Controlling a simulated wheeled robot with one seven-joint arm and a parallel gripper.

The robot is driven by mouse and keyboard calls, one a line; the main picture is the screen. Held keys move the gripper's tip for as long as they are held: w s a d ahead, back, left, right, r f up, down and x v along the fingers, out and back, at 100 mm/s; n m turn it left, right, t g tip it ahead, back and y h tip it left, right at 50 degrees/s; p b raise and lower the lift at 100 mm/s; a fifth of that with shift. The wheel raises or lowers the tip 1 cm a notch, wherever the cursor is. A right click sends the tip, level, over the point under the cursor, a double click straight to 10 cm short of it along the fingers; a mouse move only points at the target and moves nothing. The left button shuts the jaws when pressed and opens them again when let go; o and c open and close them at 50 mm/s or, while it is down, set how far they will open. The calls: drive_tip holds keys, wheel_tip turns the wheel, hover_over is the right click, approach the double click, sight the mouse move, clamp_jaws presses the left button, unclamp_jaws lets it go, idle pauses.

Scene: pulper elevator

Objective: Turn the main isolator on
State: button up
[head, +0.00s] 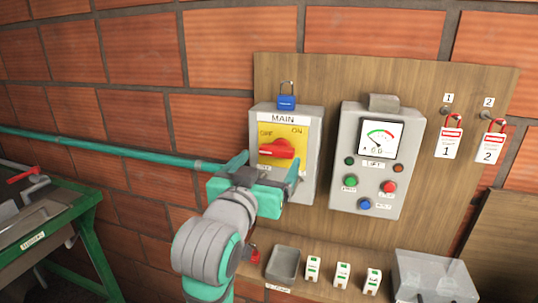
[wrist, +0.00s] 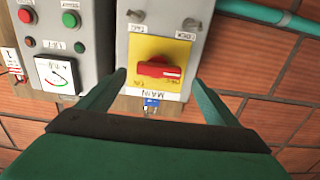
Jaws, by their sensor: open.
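The main isolator (head: 313,152) is a grey box with a yellow plate marked MAIN, OFF at upper left and ON at upper right. Its red handle (head: 277,148) lies about level, with a white mark on its left end, on the OFF side. In the wrist view the isolator (wrist: 127,50) appears upside down, with the red handle (wrist: 160,69) between my fingertips in the picture. My gripper (head: 265,166) is open and empty in front of the box's lower part, its fingers on either side of the handle. I cannot tell the gap to the handle.
A blue padlock (head: 286,102) is at the box's top. A grey lift control box (head: 376,175) with a meter and buttons stands close right. Red padlocks with tags (head: 451,141) hang further right.

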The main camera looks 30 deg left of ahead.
sight(274, 153)
drive_tip(key=shift+x, duration=2.3)
drive_tip(key=c, duration=1.1)
